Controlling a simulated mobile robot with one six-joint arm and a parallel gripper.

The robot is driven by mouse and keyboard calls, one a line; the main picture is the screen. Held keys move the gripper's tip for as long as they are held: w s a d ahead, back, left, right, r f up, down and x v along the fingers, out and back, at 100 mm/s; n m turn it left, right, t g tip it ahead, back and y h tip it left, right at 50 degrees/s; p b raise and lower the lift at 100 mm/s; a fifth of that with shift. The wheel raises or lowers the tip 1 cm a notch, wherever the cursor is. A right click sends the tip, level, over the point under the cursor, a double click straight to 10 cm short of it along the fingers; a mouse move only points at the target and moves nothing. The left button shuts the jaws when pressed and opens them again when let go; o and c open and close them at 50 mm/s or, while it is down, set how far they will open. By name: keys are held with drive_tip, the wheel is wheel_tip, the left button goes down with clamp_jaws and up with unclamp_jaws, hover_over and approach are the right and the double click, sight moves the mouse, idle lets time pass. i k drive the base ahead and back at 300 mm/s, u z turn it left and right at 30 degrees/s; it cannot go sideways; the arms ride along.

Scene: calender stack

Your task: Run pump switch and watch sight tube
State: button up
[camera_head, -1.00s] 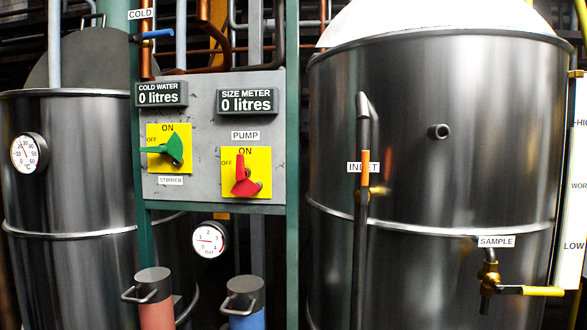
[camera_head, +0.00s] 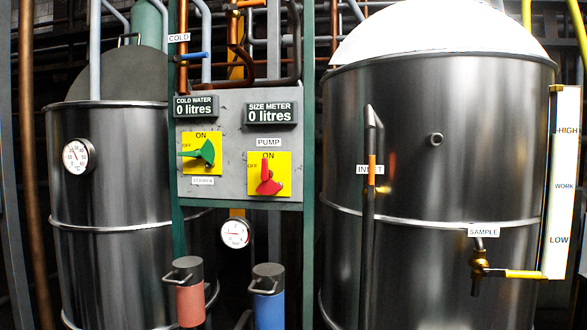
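The pump switch (camera_head: 267,178) is a red rotary handle on a yellow plate under the PUMP label. Its handle points up toward ON. The sight tube (camera_head: 561,185) is a tall pale strip at the right of the large steel tank (camera_head: 440,150), marked HIGH, WORK and LOW. It looks pale along its whole length, and I cannot make out a liquid level. The size meter (camera_head: 270,113) reads 0 litres. My gripper is not in view.
The green stirrer switch (camera_head: 203,154) points left toward OFF. The cold water display (camera_head: 195,106) reads 0 litres. A sample tap (camera_head: 480,265) with a yellow lever sticks out from the large tank. Red (camera_head: 190,302) and blue (camera_head: 268,308) canisters stand below the panel.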

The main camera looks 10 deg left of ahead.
sight(268, 186)
drive_tip(key=i, duration=1)
